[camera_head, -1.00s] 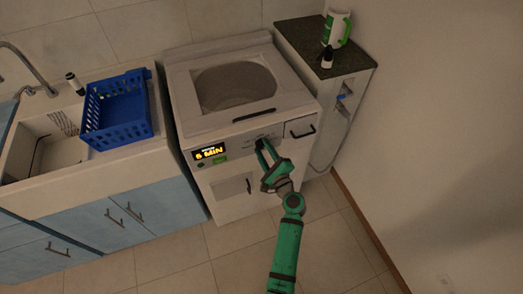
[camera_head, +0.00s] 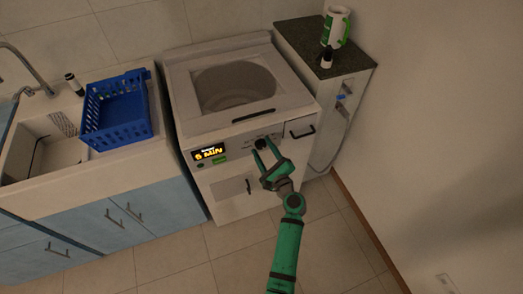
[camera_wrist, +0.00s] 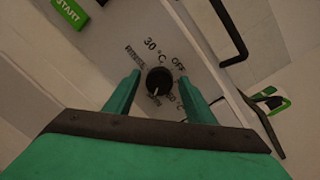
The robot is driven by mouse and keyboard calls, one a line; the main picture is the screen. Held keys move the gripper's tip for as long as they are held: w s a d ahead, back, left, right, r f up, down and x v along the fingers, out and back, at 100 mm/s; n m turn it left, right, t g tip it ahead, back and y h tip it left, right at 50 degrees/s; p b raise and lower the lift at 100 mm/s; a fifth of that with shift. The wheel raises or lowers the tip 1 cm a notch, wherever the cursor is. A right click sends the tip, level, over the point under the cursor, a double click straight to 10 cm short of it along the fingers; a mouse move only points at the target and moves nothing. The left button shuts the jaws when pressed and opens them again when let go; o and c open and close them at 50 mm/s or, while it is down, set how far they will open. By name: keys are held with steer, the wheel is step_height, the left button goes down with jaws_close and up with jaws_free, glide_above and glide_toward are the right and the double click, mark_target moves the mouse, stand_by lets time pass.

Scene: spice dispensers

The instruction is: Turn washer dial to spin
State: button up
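The washer (camera_head: 240,127) stands against the wall, with a lit display reading "6 MIN" (camera_head: 208,152) and a green start button (camera_wrist: 68,13) on its front panel. The round black dial (camera_wrist: 159,81) shows in the wrist view with "30 °C", "OFF" and other marks around it; its white pointer aims downward in that picture, and the lower marks are too small to read. The dial also shows in the head view (camera_head: 261,144). My green gripper (camera_wrist: 162,88) is open, with one finger on each side of the dial and a visible gap to it.
A black handle (camera_head: 302,131) is right of the dial on the washer front, and another handle is below. A dark-topped cabinet (camera_head: 330,58) with a mug and bottle stands right. A blue basket (camera_head: 117,128) sits by the sink at left. The floor in front is clear.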

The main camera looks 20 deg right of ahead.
steer(key=shift+d, duration=0.1)
steer(key=s, duration=1)
steer(key=shift+s+d+r, duration=0.15)
steer(key=shift+s+d, duration=0.2)
steer(key=shift+s, duration=0.05)
